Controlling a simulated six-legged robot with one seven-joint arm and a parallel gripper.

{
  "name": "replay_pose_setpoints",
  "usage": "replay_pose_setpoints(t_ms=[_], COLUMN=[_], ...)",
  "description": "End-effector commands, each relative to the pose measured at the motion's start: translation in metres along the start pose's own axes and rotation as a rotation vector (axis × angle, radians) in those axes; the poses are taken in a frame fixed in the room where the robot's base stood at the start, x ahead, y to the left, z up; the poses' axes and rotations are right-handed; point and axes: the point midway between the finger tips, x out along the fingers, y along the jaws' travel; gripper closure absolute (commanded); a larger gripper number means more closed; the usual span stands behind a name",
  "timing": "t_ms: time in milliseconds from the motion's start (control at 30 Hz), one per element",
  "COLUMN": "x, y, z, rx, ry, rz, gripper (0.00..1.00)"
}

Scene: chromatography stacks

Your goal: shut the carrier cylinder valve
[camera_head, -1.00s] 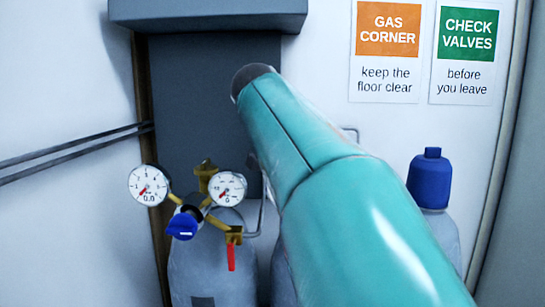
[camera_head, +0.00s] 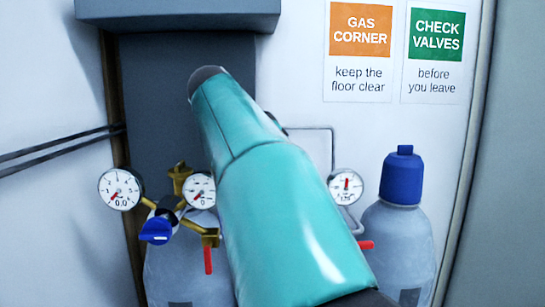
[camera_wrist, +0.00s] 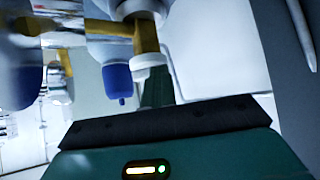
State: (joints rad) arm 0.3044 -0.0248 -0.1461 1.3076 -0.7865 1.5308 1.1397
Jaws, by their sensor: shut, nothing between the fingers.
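In the head view a grey cylinder (camera_head: 187,266) stands at left. It carries two round gauges, a brass top valve (camera_head: 180,180), a blue knob (camera_head: 156,232) and a red lever (camera_head: 208,260) hanging down. A second gauge set (camera_head: 345,187) with a sideways red lever (camera_head: 367,245) shows right of my arm; its cylinder is mostly hidden. I see no label telling which is the carrier cylinder. In the wrist view my gripper (camera_wrist: 157,92) is shut and empty, close to a brass fitting with a white collar (camera_wrist: 149,64). The head view hides my gripper behind my arm.
A cylinder with a blue cap (camera_head: 402,178) stands at right. A dark grey panel (camera_head: 150,100) with an overhanging ledge (camera_head: 178,14) is behind the cylinders. Two dark pipes (camera_head: 60,145) run along the left wall. Signs (camera_head: 361,45) hang at upper right.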

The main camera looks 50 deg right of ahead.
Motion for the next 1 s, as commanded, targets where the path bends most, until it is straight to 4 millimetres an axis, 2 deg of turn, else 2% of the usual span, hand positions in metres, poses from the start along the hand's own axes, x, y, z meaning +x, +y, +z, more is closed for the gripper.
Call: replay_pose_setpoints(t_ms=[300, 1000], x=[0.004, 0.012], y=[-0.01, -0.018], z=[-0.002, -0.01], rx=[0.004, 0.004], ry=[-0.002, -0.002], rz=[0.005, 0.005], gripper=[1.0, 1.0])
